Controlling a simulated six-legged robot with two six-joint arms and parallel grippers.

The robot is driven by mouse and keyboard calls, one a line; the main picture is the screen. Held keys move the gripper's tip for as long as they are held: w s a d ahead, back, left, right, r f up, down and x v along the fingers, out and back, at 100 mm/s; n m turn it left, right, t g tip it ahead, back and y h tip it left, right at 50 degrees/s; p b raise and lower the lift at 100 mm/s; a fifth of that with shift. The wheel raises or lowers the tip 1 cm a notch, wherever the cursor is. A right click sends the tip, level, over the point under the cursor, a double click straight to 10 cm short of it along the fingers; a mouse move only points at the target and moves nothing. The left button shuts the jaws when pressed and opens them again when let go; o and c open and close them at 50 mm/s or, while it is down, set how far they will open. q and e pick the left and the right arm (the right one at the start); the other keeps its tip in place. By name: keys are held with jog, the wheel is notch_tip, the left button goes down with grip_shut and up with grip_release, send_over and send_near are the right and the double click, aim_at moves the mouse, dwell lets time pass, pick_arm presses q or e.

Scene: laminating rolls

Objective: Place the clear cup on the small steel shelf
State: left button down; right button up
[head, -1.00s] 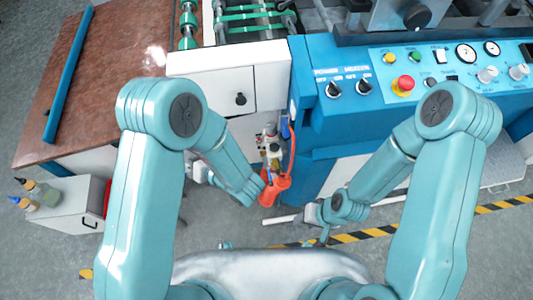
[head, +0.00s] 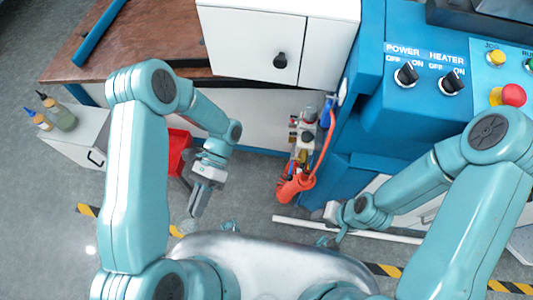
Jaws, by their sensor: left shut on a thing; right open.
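My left gripper (head: 193,208) points down at the left of centre in the head view, shut on a small, faint, see-through thing, which looks like the clear cup (head: 187,226). Its outline is hard to make out against the grey floor. My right gripper (head: 325,238) is at the lower middle, beside the blue machine, open and empty. I cannot make out the small steel shelf for sure; a pale grey surface (head: 521,243) shows only in part at the right edge, behind my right arm.
The blue machine (head: 365,140) with knobs fills the right. A white cabinet (head: 270,45) and brown table (head: 150,45) stand at the back. A red hose unit (head: 296,187) hangs in the middle. A red bin (head: 179,150) and a white drawer unit with bottles (head: 80,140) are at left.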

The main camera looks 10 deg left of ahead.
pick_arm(q)
jog(key=w+d+f+n+t+h+b, duration=0.4)
jog(key=w+d+f+n+h+b, duration=0.35)
jog(key=n+h, duration=0.45)
jog(key=w+a+f+n+t+h+b, duration=0.25)
jog(key=w+n+t, duration=0.25)
jog(key=w+t, duration=0.25)
jog(key=w+a+f+n+t+h+b, duration=0.2)
jog(key=w+a+f+n+t+b, duration=0.1)
jog(key=w+n+t, duration=0.4)
jog(key=w+d, duration=0.2)
jog(key=d, duration=0.7)
jog(key=w+d+m+g, duration=0.1)
jog(key=w+d, duration=0.2)
jog(key=d, duration=0.5)
jog(key=shift+w+d+f+b, duration=0.3)
jog(key=shift+d+b, duration=0.05)
jog(key=shift+b, duration=0.1)
jog(key=c, duration=1.1)
grip_release()
pick_arm(e)
notch_tip(320, 180, down, 15)
jog(key=shift+s+a+f, duration=0.15)
jog(key=shift+s+f, duration=0.05)
jog(key=shift+s, duration=0.1)
pick_arm(q)
jog(key=shift+r, duration=0.1)
